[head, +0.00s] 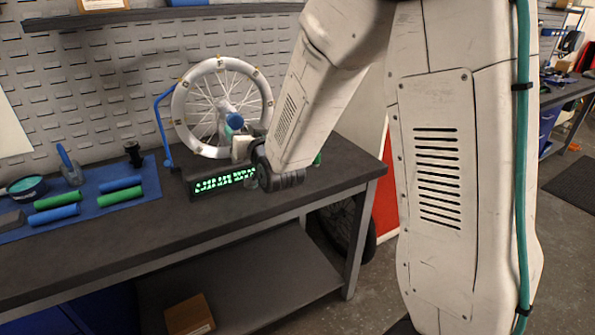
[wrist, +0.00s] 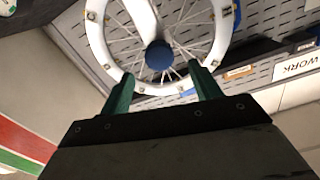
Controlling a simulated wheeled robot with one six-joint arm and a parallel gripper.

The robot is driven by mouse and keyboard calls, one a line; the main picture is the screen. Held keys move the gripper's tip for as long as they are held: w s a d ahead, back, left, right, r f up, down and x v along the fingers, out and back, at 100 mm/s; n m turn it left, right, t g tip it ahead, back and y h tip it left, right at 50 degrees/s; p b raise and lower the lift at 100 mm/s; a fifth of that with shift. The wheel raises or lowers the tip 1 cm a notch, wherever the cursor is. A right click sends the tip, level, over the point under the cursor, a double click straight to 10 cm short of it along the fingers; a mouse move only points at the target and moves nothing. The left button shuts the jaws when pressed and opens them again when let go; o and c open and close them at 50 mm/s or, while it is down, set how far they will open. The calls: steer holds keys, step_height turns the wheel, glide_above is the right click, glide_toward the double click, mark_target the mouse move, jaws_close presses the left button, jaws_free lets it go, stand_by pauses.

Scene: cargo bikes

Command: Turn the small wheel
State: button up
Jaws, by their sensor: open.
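The small wheel (head: 205,108) is a white spoked rim with small tan marks, held upright in a stand with a blue arm (head: 160,120) on the workbench. A blue round knob (head: 235,121) sits near its hub. In the wrist view the wheel (wrist: 98,42) fills the top, with the blue knob (wrist: 159,55) in front of the spokes. My gripper (wrist: 160,82) is open, its two green fingers apart, with the knob seen between and just beyond the fingertips. I cannot tell whether they touch it. In the head view my arm partly hides the gripper and the stand's right side.
A dark box with a green lit display (head: 225,180) stands below the wheel. On the bench (head: 110,245) at left, a blue mat (head: 90,182) holds blue and green grips and tools. A tyre (head: 362,235) leans under the bench's right end. The bench's front is clear.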

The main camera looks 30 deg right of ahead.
steer(key=s+d+r+n+g, duration=0.1)
steer(key=s+g, duration=1)
steer(key=s, duration=1.3)
steer(key=shift+d+n+g, duration=0.3)
steer(key=shift+d+n, duration=0.1)
steer(key=shift+d, duration=0.1)
steer(key=s+d+r+g, duration=0.1)
steer(key=s+g, duration=0.4)
steer(key=s, duration=1.1)
steer(key=shift+s+r, duration=0.2)
steer(key=shift+s, duration=0.05)
